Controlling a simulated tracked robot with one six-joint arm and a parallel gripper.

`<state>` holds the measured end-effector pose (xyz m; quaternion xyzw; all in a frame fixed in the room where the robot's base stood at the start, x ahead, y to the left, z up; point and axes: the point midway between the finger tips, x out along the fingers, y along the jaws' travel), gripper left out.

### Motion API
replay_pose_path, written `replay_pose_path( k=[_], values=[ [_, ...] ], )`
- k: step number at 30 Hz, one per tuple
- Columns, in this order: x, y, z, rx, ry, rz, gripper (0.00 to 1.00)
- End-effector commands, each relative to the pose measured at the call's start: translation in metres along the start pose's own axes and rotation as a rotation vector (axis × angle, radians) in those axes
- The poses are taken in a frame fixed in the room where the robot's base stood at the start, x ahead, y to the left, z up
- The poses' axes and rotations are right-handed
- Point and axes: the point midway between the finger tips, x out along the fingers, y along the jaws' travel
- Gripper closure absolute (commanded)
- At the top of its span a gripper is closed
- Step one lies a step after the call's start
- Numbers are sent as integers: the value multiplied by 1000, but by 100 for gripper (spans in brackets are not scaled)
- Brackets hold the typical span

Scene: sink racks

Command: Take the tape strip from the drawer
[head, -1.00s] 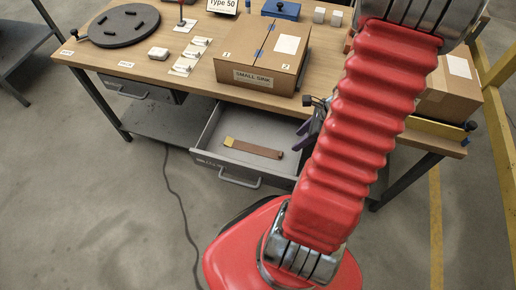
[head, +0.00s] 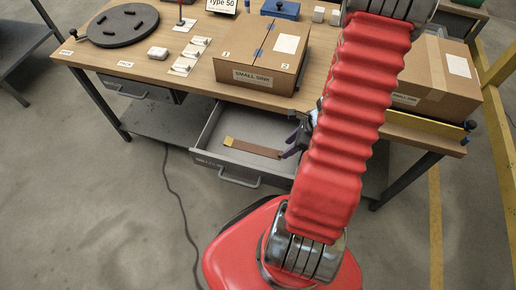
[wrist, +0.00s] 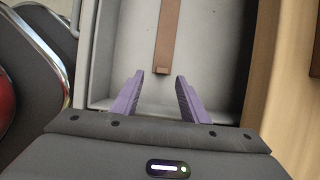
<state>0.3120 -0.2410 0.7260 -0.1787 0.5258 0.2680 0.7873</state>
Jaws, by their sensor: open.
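The tape strip (head: 254,147) is a flat brown strip with a yellow end, lying on the floor of the open grey drawer (head: 208,137). In the wrist view the strip's brown end (wrist: 165,52) points toward my gripper (wrist: 158,84). My gripper's two purple fingers are apart with nothing between them, and the strip's end lies just ahead of the fingertips. In the head view my gripper (head: 289,153) is at the drawer's right side, near the strip's brown end, partly hidden by my arm. The drawer (wrist: 98,60) also shows in the wrist view; the yellow end is out of that view.
The drawer hangs under a wooden workbench (head: 200,75). On the bench stand a SMALL SINK box (head: 245,75), a second cardboard box (head: 435,85) and a dark round plate (head: 123,25). The drawer walls stand close around the strip. A dark cable (head: 190,225) lies on the floor.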

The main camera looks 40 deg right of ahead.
Motion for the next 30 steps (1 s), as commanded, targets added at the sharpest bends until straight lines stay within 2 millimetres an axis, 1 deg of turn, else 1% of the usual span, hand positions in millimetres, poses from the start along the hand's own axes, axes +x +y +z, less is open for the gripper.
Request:
replay_pose_path(
  k=[1,4,14,17,20,30],
  values=[
    [4,0,0,1,0,1,59],
    [8,0,0,0,0,1,59],
    [9,0,0,-1,1,0,59],
    [12,0,0,-2,1,1,59],
    [18,-2,1,-1,1,1,59],
    [52,-5,2,0,1,2,59]
  ],
)
